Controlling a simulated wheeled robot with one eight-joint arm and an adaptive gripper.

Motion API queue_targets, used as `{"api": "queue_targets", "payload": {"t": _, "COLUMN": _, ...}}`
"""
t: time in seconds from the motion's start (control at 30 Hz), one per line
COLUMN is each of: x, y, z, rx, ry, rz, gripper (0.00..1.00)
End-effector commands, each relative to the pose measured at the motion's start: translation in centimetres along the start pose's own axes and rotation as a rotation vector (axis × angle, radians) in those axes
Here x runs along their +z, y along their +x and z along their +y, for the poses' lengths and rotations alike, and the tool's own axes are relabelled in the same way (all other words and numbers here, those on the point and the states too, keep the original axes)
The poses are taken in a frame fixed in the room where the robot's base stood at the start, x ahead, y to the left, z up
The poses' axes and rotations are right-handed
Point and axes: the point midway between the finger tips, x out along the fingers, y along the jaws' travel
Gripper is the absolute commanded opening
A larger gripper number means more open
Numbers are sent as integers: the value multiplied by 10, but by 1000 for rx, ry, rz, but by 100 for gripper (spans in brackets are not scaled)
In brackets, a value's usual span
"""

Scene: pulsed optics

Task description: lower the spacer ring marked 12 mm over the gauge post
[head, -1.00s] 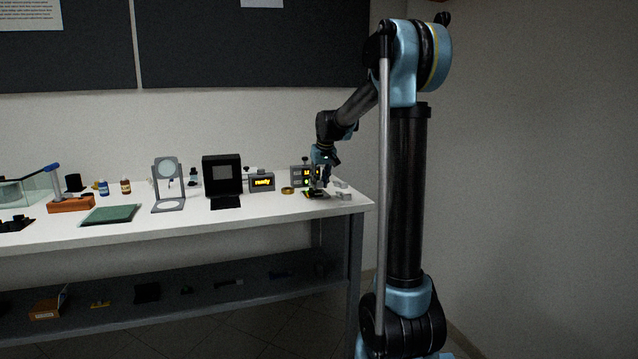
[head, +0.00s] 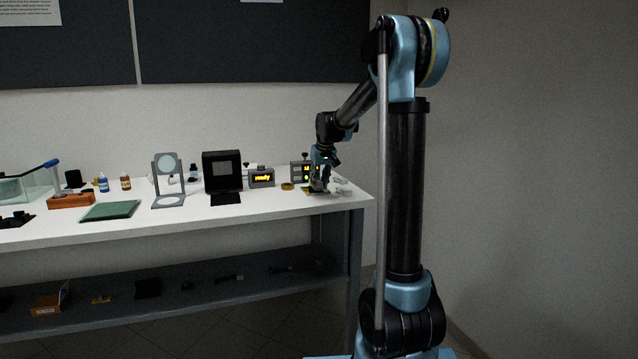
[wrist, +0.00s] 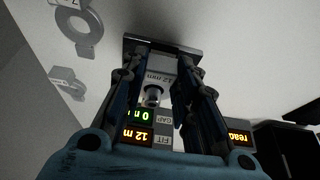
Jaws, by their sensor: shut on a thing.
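Most of the ring is hidden between the fingers. A short shiny metal post (wrist: 152,95), seemingly the gauge post, shows right beside the label. I cannot tell whether the ring is around it or above it. The gauge display (wrist: 140,125) beside it has a green and a yellow readout, partly hidden by a finger. In the head view my gripper (head: 318,187) is low at the table's right end, in front of the gauge box (head: 298,172).
Another flat grey ring (wrist: 78,28) with a label lies on the table, with grey pieces (head: 342,182) right of my gripper in the head view. A brass ring (head: 287,186) and a box reading "ready" (head: 262,178) stand left. The table's right edge is close.

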Motion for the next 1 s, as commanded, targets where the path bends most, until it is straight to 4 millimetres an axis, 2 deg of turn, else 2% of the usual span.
{"api": "queue_targets", "payload": {"t": 0.27, "x": 3, "y": 8, "z": 0, "rx": 0, "ry": 0, "rz": 0, "gripper": 0}}
{"api": "queue_targets", "payload": {"t": 0.3, "x": 3, "y": 7, "z": 0, "rx": 0, "ry": 0, "rz": 0, "gripper": 37}}
{"api": "queue_targets", "payload": {"t": 0.37, "x": 3, "y": 7, "z": 0, "rx": 0, "ry": 0, "rz": 0, "gripper": 50}}
{"api": "queue_targets", "payload": {"t": 0.77, "x": 3, "y": 4, "z": 0, "rx": 0, "ry": 0, "rz": 0, "gripper": 51}}
{"api": "queue_targets", "payload": {"t": 0.87, "x": 3, "y": -4, "z": 0, "rx": 0, "ry": 0, "rz": 0, "gripper": 51}}
{"api": "queue_targets", "payload": {"t": 1.0, "x": 3, "y": -26, "z": 0, "rx": 0, "ry": 0, "rz": 0, "gripper": 51}}
